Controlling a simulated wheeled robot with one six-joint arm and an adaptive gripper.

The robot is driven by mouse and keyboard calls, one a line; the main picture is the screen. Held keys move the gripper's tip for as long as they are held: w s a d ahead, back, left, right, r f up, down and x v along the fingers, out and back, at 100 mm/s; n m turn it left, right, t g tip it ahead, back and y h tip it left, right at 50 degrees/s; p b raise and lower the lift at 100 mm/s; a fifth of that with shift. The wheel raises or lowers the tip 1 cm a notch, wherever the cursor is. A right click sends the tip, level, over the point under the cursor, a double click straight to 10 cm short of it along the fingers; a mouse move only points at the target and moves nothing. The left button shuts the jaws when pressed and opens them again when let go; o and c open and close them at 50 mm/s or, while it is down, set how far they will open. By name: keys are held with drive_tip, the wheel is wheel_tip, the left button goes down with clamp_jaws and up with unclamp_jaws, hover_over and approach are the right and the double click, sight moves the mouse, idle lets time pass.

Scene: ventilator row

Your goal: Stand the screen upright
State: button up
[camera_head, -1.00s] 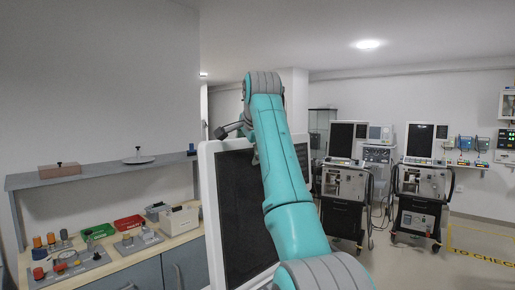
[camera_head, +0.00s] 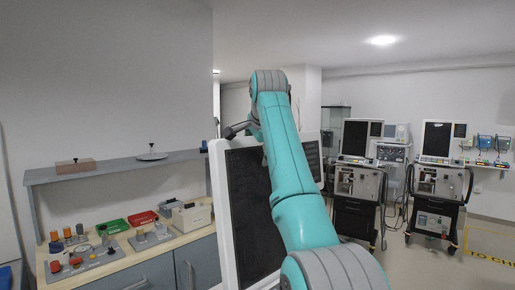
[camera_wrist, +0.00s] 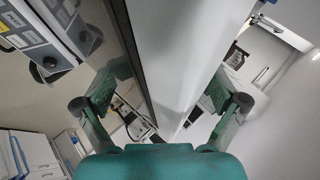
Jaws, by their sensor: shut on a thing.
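The screen (camera_head: 248,210) stands large in the middle of the head view, a dark panel in a white frame. It looks close to upright with a slight lean, and my arm covers its right part. Its lower end is hidden. In the wrist view its pale edge (camera_wrist: 178,50) runs between the two fingers of my gripper (camera_wrist: 162,105), which is shut on it. In the head view my gripper is at the screen's top edge, mostly hidden behind my arm.
A workbench (camera_head: 165,247) with red and green trays and knobs stands at left, under a grey shelf (camera_head: 110,167). Two ventilators on carts, a nearer one (camera_head: 357,190) and another (camera_head: 437,195), stand at right. Floor beyond them is open.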

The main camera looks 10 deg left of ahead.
drive_tip(key=shift+f, duration=0.1)
drive_tip(key=v, duration=1.2)
drive_tip(key=shift+s, duration=0.1)
